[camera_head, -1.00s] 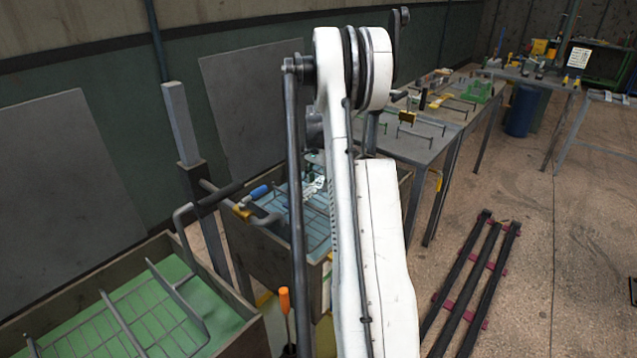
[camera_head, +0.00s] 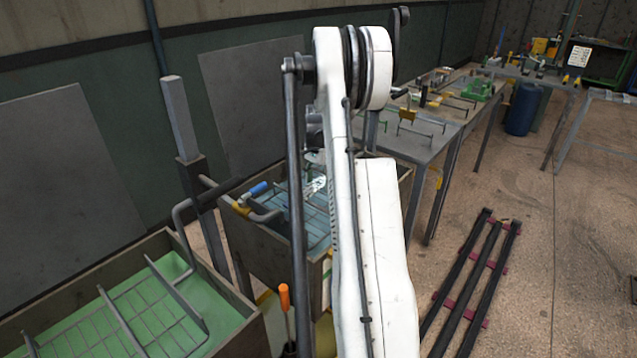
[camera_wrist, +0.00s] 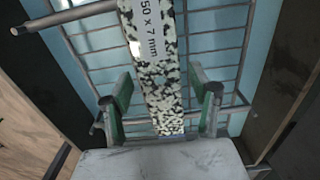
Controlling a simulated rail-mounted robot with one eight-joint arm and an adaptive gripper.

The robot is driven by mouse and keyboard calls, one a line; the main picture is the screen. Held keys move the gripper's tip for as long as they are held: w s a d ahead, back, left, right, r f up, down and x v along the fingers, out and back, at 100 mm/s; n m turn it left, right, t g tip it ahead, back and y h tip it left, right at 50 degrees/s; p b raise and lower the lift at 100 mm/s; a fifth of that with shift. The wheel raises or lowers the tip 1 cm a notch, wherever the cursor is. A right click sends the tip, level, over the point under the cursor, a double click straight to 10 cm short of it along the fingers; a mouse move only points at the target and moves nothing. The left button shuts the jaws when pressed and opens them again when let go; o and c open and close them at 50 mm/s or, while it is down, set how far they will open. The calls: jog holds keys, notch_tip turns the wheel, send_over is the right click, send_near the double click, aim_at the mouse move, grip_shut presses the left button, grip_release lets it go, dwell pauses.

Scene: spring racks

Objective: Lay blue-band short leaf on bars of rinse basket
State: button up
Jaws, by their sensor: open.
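A speckled black-and-white leaf with a white label reading "50 x 7 mm" (camera_wrist: 155,70) lies lengthwise over the bars of a wire basket (camera_wrist: 214,57) above blue liquid in the wrist view. No blue band is visible on the part that shows. My gripper (camera_wrist: 165,98) is open, with one green-padded finger on each side of the leaf's near end and a gap at each side. In the head view the speckled leaf (camera_head: 315,186) shows in the blue-liquid tank, partly behind my white arm, which hides my gripper.
A tank with green liquid and a wire basket (camera_head: 128,320) stands front left. A grey rod crosses the upper left of the wrist view. A blue-handled lever (camera_head: 258,189) sits on the blue tank's edge. Tables (camera_head: 425,148) stand beyond; dark bars (camera_head: 470,285) lie on the floor at right.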

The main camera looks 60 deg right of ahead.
aim_at(318, 183)
jog(key=shift+r, duration=0.15)
notch_tip(318, 183, up, 13)
jog(key=shift+p, duration=0.3)
dwell(0.6)
